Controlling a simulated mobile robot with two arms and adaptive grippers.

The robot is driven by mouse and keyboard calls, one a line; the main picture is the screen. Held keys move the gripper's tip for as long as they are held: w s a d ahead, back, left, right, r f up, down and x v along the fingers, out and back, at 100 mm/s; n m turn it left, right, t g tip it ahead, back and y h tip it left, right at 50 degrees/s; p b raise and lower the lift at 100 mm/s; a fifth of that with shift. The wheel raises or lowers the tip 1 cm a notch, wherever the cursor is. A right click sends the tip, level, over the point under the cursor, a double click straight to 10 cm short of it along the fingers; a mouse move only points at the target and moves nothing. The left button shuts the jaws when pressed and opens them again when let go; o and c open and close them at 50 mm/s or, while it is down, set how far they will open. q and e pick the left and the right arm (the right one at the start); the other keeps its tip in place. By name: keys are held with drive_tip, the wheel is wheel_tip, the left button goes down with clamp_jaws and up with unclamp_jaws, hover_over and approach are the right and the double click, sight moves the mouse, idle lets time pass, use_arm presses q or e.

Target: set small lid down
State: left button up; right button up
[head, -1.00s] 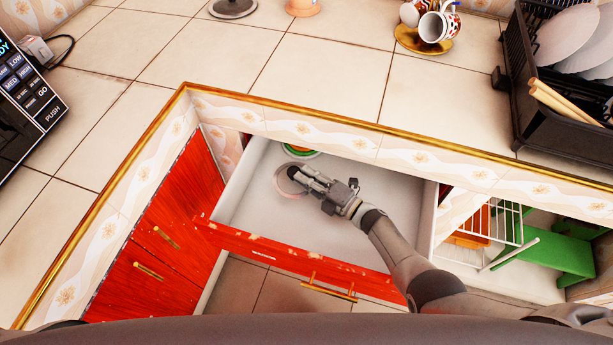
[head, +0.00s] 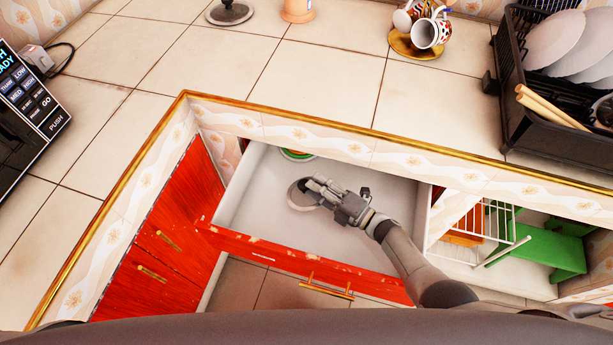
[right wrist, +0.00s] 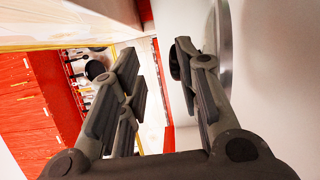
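The small lid (head: 291,197), a pale disc with a grey rim, is in the open drawer, towards its left side. My right gripper (head: 312,187) is over it and hides part of it. In the right wrist view the lid (right wrist: 224,52) is seen edge-on, just beyond the right-hand finger. A dark round piece, apparently its knob, shows beside that fingertip. The fingers of my right gripper (right wrist: 158,80) are well apart, with a clear gap between them. Whether a finger touches the lid is unclear. My left gripper is not in view.
The white drawer (head: 385,205) has a red front and free floor right of the lid. A green-rimmed bowl (head: 297,155) is at its back left. Above is the tiled counter with cups (head: 430,32) and a black dish rack (head: 545,125). A white wire rack (head: 500,222) is at right.

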drive_tip(key=shift+v, duration=1.2)
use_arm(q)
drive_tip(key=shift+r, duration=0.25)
use_arm(e)
drive_tip(key=shift+o, duration=0.2)
drive_tip(key=o, duration=1.5)
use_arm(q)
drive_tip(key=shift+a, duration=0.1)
use_arm(e)
drive_tip(key=shift+r, duration=0.15)
drive_tip(key=shift+r, duration=4.85)
drive_tip(key=shift+c, duration=0.2)
